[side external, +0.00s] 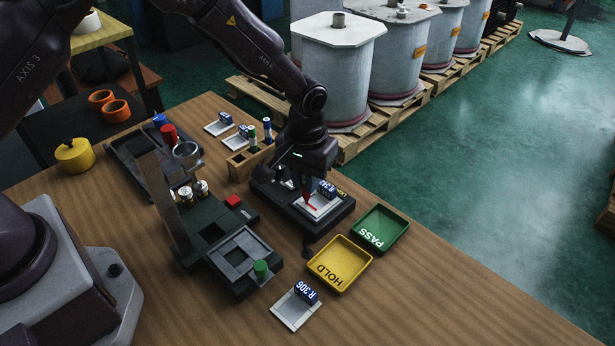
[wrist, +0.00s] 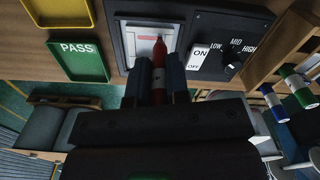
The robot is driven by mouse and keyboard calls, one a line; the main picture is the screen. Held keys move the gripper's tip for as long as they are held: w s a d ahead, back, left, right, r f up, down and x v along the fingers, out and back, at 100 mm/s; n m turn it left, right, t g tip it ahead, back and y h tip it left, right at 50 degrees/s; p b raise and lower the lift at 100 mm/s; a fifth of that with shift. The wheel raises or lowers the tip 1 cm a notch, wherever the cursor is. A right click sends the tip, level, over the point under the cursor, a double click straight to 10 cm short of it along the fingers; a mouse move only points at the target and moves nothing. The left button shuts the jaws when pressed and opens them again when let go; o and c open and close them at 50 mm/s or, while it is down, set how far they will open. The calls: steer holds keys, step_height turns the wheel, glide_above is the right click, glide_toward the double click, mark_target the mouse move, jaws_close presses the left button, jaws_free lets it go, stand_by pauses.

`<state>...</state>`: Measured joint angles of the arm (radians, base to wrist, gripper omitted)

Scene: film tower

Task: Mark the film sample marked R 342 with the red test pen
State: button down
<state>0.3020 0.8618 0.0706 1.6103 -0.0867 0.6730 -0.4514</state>
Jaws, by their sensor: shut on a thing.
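My gripper (side external: 308,174) is shut on the red test pen (side external: 307,189), which points down. In the wrist view the pen (wrist: 158,72) sits between my two fingers (wrist: 158,84). Its tip is at a pale film sample (side external: 328,211) lying on a black device (side external: 283,205); I cannot tell whether it touches. A red streak (side external: 312,207) shows on this sample, and a pinkish-red strip (wrist: 147,38) shows there in the wrist view. The sample's blue tag (side external: 328,188) is partly hidden and too small to read.
A sample tagged R 306 (side external: 288,312) lies in front. Yellow HOLD tray (side external: 357,252) and green PASS tray (side external: 396,222) stand right of the device. A wooden rack (side external: 240,168) holds blue and green pens. Two more samples lie behind it. A dark fixture (side external: 190,225) stands left.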

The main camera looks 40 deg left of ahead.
steer(key=shift+r, duration=3.5)
